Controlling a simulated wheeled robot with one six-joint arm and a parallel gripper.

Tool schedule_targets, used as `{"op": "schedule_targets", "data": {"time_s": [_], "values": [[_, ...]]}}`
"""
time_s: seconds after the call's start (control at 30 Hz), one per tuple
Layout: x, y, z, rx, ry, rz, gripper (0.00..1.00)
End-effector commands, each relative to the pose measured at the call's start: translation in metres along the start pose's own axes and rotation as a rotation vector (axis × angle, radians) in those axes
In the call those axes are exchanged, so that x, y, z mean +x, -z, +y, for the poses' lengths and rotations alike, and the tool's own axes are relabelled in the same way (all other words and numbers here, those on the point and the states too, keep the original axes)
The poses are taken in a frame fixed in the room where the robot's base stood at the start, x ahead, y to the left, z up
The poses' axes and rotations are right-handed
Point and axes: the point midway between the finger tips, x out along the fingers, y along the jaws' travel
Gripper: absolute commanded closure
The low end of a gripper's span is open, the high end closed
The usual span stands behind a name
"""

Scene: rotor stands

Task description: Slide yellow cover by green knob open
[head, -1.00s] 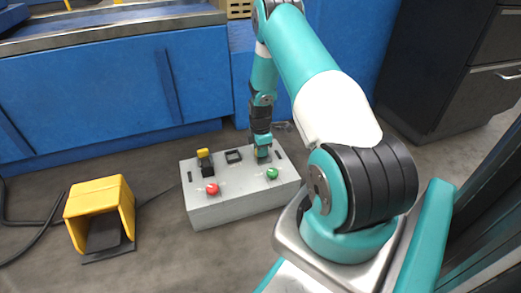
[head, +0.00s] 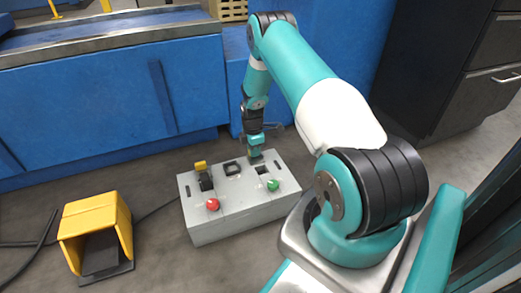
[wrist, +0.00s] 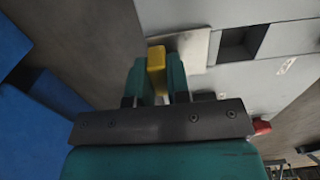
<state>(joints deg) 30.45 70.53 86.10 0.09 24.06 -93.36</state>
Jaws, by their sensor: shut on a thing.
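A grey control box (head: 237,216) sits on the floor in the head view. On its top right are a green knob (head: 273,185) and a dark square opening (head: 262,170) just behind it. My gripper (head: 256,155) is at the box's back edge, behind that opening. In the wrist view, my gripper (wrist: 157,75) is shut on a yellow cover's upright tab (wrist: 156,62). A pale metal plate (wrist: 190,48) lies beside the tab, and the dark opening (wrist: 240,42) is to its right. The cover is hidden behind my gripper in the head view.
A red knob (head: 213,204) and another yellow tab (head: 200,166) are on the box's left half. A black frame (head: 232,168) lies between the halves. A yellow pedal housing (head: 92,222) stands on the floor at left. A blue bench (head: 110,110) stands behind.

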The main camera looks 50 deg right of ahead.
Motion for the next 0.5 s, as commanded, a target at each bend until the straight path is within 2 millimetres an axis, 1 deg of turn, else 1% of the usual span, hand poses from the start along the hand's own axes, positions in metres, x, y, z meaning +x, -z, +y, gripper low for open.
{"op": "schedule_targets", "data": {"time_s": [0.03,0.2,0.23,0.27,0.3,0.33,0.5], "values": [[-0.0008,0.0012,0.0048,-0.002,-0.016,0.003,1.0],[-0.0012,0.0014,0.0063,-0.002,-0.021,0.003,1.0],[-0.0012,0.0014,0.0065,-0.003,-0.022,0.003,0.76],[-0.0012,0.0015,0.0066,-0.003,-0.023,0.003,0.69],[-0.0012,0.0017,0.0065,-0.003,-0.022,0.002,0.6],[-0.0011,0.0018,0.0062,-0.003,-0.021,0.002,0.57],[-0.0009,0.0028,0.0048,-0.004,-0.017,0.002,0.57]]}}
